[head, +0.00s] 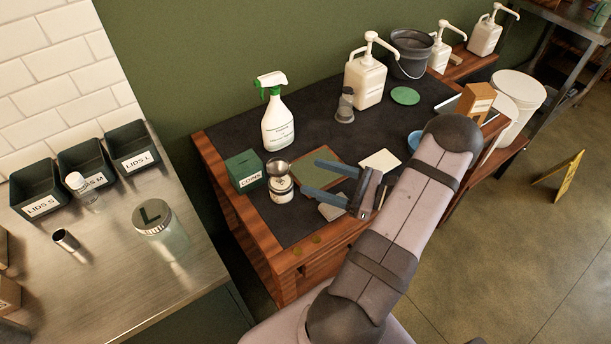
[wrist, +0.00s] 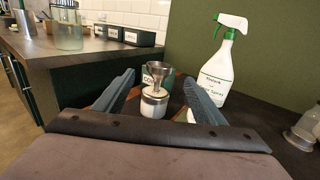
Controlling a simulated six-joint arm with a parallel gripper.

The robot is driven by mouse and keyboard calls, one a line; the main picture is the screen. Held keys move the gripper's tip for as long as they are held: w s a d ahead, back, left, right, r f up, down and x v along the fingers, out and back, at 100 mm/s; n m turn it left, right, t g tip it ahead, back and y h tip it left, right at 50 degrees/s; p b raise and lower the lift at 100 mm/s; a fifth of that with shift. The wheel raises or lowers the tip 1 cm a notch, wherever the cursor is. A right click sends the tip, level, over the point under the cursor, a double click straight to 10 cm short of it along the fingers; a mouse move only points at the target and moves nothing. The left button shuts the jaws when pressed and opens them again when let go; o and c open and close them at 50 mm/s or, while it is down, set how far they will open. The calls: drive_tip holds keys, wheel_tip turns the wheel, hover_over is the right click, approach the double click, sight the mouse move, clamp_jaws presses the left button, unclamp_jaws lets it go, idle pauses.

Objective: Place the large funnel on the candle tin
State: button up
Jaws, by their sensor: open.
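A steel funnel (head: 278,166) stands mouth up on a small, pale labelled container (head: 281,188) with a silvery rim. I cannot tell for sure that this container is the candle tin. In the wrist view the funnel (wrist: 158,84) and the container (wrist: 153,105) appear between my two blue fingers. My gripper (head: 310,177) is open and empty, with its fingertips pointing at the container from the right, apparently short of it. The lower end of the funnel is hidden.
A green box labelled "COINS" (head: 244,171) stands close left of the container; a spray bottle (head: 277,127) stands behind. A green board (head: 305,170) lies near my fingers. A pump bottle (head: 366,82) and bucket (head: 411,54) are farther back. A steel counter (head: 120,290) is left.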

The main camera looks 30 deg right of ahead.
drive_tip(key=s+a+n+g+y, duration=0.1)
drive_tip(key=s+a+n+g, duration=0.1)
drive_tip(key=a+n+g, duration=0.5)
drive_tip(key=s+a+n+g+y, duration=0.1)
drive_tip(key=s+a+n+g, duration=0.2)
drive_tip(key=a, duration=0.6)
drive_tip(key=s+a+n+g+h, duration=0.2)
drive_tip(key=n+h, duration=0.4)
drive_tip(key=n, duration=0.3)
drive_tip(key=s+a+n+g+h, duration=0.2)
drive_tip(key=n+h, duration=0.4)
drive_tip(key=n, duration=0.4)
drive_tip(key=shift+s+r+g, duration=0.3)
drive_tip(key=shift+s+g, duration=0.2)
drive_tip(key=shift+s, duration=0.3)
